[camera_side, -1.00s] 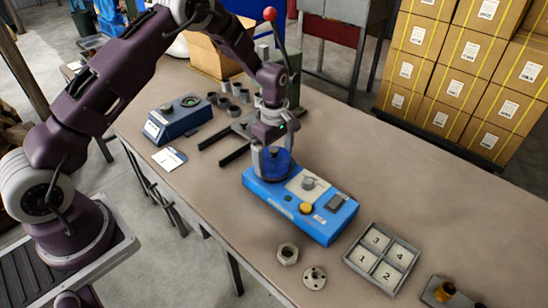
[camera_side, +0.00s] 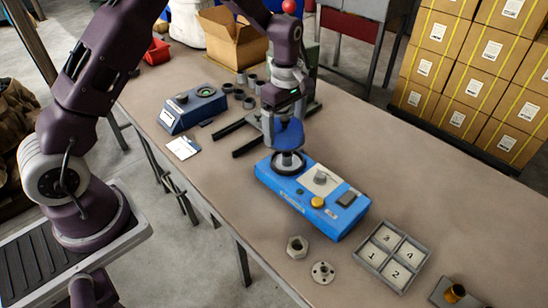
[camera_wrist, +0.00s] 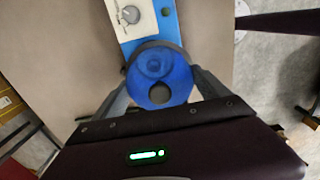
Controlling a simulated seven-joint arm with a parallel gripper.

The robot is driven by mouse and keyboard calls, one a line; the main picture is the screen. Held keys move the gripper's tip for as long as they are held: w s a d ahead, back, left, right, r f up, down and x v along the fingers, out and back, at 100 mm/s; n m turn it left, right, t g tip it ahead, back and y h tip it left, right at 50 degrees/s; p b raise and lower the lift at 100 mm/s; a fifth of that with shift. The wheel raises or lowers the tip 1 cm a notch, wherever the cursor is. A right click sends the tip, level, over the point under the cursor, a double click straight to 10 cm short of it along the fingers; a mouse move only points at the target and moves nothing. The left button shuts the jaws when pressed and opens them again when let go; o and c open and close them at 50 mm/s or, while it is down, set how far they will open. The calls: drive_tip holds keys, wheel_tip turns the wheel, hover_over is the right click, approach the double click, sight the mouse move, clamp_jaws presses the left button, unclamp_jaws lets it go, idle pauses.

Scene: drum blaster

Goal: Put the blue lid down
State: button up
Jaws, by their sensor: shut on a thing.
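The blue lid (camera_side: 289,135) is a translucent blue cup-like cover. My gripper (camera_side: 288,122) is shut on it and holds it raised above the left end of the blue machine (camera_side: 305,190). Under the lid, a dark round ring or chamber (camera_side: 288,161) shows on the machine. In the wrist view, the lid (camera_wrist: 158,77) sits between the two grey fingers of my gripper (camera_wrist: 158,92), and a dark round hole shows in it. The machine (camera_wrist: 168,20) shows behind it, partly hidden by the lid.
A tray with numbered compartments (camera_side: 366,252), a hex nut (camera_side: 297,247) and a round flange (camera_side: 322,272) lie in front right of the machine. A blue device (camera_side: 193,110) and several grey cups stand behind left.

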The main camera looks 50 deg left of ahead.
approach(249, 203)
wheel_tip(249, 203, down, 6)
drive_tip(key=shift+r, duration=0.1)
drive_tip(key=o, duration=1.3)
